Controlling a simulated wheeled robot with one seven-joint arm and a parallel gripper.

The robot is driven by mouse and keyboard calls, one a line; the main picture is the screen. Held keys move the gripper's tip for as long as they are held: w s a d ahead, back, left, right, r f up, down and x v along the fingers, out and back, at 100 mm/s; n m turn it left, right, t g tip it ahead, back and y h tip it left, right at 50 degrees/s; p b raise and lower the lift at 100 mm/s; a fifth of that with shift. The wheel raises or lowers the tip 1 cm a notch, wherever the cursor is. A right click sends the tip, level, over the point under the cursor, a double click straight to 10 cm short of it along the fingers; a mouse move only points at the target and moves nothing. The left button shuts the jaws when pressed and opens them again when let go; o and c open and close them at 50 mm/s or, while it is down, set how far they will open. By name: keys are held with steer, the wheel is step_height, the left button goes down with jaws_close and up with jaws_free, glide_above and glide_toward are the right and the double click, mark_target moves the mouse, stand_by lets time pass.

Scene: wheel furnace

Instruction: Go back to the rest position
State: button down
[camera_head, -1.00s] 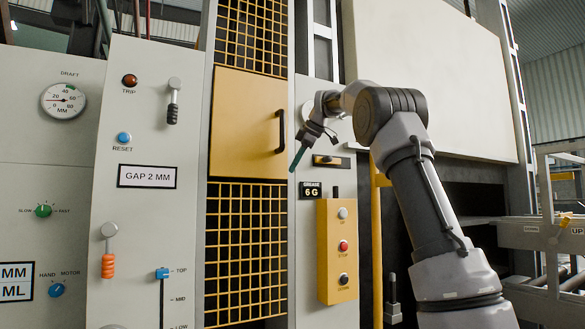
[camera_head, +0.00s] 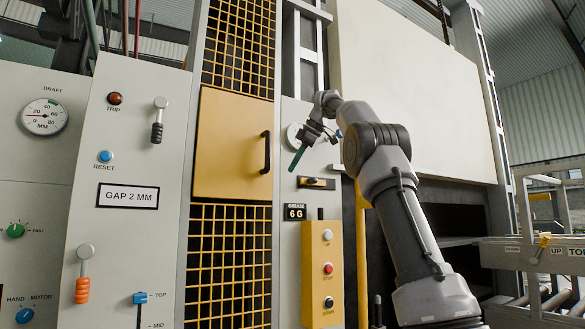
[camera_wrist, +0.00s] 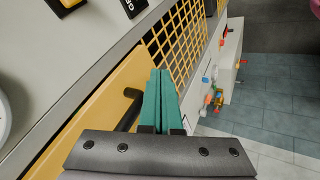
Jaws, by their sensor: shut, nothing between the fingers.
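My gripper (camera_head: 298,158) is in front of the grey panel, just right of the yellow door, with its green fingers pointing down and to the left. In the wrist view the green fingers (camera_wrist: 161,98) lie side by side, shut with nothing between them. The yellow door (camera_head: 232,145) is closed flush in its frame, and its black handle (camera_head: 265,152) is a little left of my gripper. In the wrist view the handle (camera_wrist: 129,110) shows left of the fingers; I cannot tell the exact gap between them.
Yellow mesh (camera_head: 229,265) lies below the door. Control panels with levers (camera_head: 83,275) stand at the left. A roller frame (camera_head: 535,255) stands at the right. Grey floor (camera_wrist: 265,110) is open beyond the panels.

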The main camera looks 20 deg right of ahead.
steer(key=s+f+m+h, duration=0.1)
steer(key=s+f+m, duration=0.45)
steer(key=s, duration=0.35)
steer(key=s+f+m, duration=0.4)
steer(key=s+m, duration=0.2)
steer(key=s, duration=0.4)
steer(key=s+f+m+t+h, duration=0.1)
steer(key=s+f+m, duration=0.8)
steer(key=s+f, duration=0.8)
step_height(320, 180, down, 4)
steer(key=shift+f+h, duration=0.15)
steer(key=shift+h, duration=0.15)
steer(key=shift+s+d+m, duration=0.1)
steer(key=shift+m, duration=0.15)
